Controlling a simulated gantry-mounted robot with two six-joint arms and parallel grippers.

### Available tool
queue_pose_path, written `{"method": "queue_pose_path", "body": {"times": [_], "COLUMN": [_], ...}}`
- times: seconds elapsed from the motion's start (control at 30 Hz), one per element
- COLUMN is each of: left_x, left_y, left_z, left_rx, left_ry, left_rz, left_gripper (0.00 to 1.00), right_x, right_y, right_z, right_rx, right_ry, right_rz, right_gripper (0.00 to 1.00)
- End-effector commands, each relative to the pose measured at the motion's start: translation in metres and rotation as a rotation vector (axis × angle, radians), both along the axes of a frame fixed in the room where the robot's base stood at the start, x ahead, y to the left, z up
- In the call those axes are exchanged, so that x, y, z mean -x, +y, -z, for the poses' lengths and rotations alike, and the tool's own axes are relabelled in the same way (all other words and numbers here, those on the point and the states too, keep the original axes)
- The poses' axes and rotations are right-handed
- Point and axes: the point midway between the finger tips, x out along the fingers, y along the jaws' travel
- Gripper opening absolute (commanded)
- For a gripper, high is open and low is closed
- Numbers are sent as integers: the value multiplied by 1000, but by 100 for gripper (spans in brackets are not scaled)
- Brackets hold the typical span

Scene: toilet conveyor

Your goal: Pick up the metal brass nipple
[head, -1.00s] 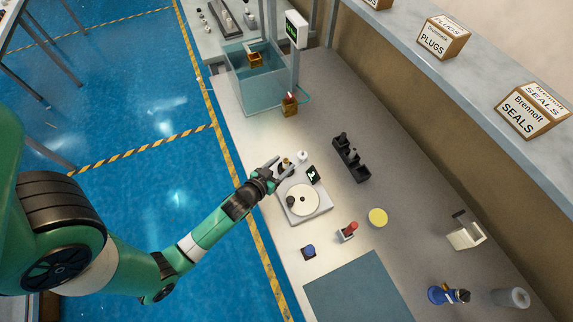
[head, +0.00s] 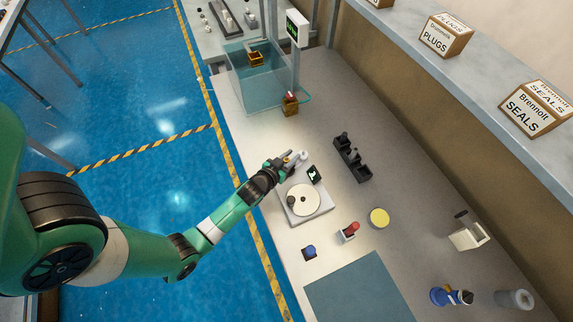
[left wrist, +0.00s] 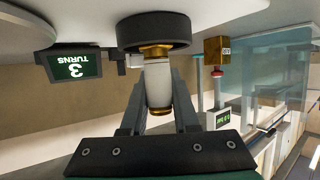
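The nipple (left wrist: 158,82) is a pale metal cylinder with brass ends, at the middle of the left wrist view, which is upside down. One brass end meets a thick black disc (left wrist: 155,31). My left gripper (head: 290,158) is beside the dial device on the bench. In the left wrist view, its two fingers (left wrist: 158,90) are on either side of the cylinder, with their tips closed in against it. My right gripper is in neither view.
A white dial device (head: 305,201) with a small screen (head: 314,175) lies close to the gripper. A small white part (head: 303,155) stands just beyond the fingertips. A black holder (head: 352,158) is farther right. A glass-walled box (head: 259,88) stands at the back.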

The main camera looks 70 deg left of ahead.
Motion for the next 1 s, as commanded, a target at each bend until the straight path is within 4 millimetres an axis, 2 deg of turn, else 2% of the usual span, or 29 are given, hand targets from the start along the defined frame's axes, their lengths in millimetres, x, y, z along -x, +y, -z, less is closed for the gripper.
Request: {"method": "queue_pose_path", "body": {"times": [0.03,0.13,0.53,0.67,0.77,0.87,1.0], "left_x": [0,0,0,0,0,1,16], "left_y": [0,0,0,0,0,-2,-31], "left_z": [0,0,-1,-7,-19,-40,-75], "left_rx": [0,0,-1,-1,-1,-2,-3], "left_ry": [0,0,-1,0,-3,-4,-3], "left_rz": [0,0,0,0,0,1,7], "left_gripper": [18,0,0,0,0,0,0], "right_x": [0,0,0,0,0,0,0], "right_y": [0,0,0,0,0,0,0], "right_z": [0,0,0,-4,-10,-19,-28], "right_rx": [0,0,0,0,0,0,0], "right_ry": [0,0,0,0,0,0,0], "right_rz": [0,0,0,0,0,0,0], "right_gripper": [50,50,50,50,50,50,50]}}
